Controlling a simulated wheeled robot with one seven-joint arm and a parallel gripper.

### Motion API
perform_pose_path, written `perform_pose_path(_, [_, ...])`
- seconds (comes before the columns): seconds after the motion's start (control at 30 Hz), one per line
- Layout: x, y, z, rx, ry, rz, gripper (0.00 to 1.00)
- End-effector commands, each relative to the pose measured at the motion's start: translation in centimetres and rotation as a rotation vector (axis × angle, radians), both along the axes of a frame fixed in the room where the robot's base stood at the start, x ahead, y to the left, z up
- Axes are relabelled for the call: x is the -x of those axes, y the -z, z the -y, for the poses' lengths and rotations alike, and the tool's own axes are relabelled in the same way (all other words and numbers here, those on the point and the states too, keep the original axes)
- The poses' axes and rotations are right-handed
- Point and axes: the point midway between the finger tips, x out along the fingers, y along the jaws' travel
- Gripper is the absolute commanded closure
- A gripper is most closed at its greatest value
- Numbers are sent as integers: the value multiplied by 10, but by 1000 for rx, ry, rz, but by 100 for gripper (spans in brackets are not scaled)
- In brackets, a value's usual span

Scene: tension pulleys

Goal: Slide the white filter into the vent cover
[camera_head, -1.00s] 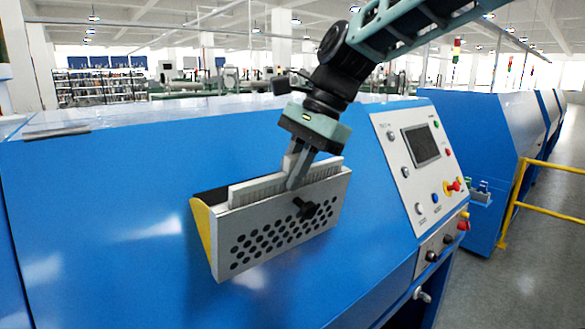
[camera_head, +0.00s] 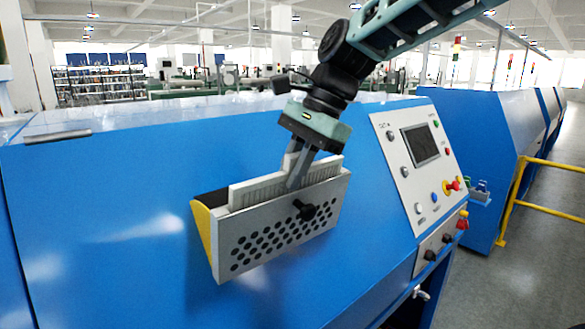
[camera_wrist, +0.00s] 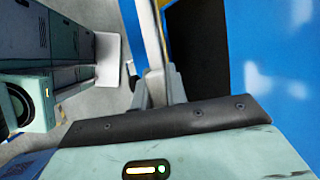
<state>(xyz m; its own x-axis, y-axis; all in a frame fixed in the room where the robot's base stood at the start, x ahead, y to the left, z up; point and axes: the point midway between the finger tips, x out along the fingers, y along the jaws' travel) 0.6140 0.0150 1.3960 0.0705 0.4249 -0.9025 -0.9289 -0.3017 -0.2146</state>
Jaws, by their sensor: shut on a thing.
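The vent cover (camera_head: 285,238) is a grey box with a perforated front, a black knob and yellow side edges, tilted open from the blue machine. The white filter (camera_head: 248,192) is a pale ribbed panel standing partly inside the cover's open top, with its upper edge showing above the rim. My gripper (camera_head: 294,184) is shut on the filter's upper edge, right of its middle. In the wrist view, my gripper's fingers (camera_wrist: 160,88) close on a thin pale strip, the filter (camera_wrist: 150,35). The filter's lower part is hidden behind the cover's front.
The blue machine (camera_head: 110,215) surrounds the cover. A control panel (camera_head: 415,165) with a screen and several buttons is to the right. A yellow rail (camera_head: 545,205) stands beyond it at the far right. The space above the cover's left end is free.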

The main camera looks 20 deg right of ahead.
Motion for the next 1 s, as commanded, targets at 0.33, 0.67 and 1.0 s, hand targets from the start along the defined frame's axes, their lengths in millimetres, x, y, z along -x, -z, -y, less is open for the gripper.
perform_pose_path(0.33, [0, 2, 0, 0, 0, 0, 100])
perform_pose_path(0.67, [-1, 7, -1, 0, 0, 0, 100])
perform_pose_path(1.0, [-1, 2, 0, 0, 0, -1, 100])
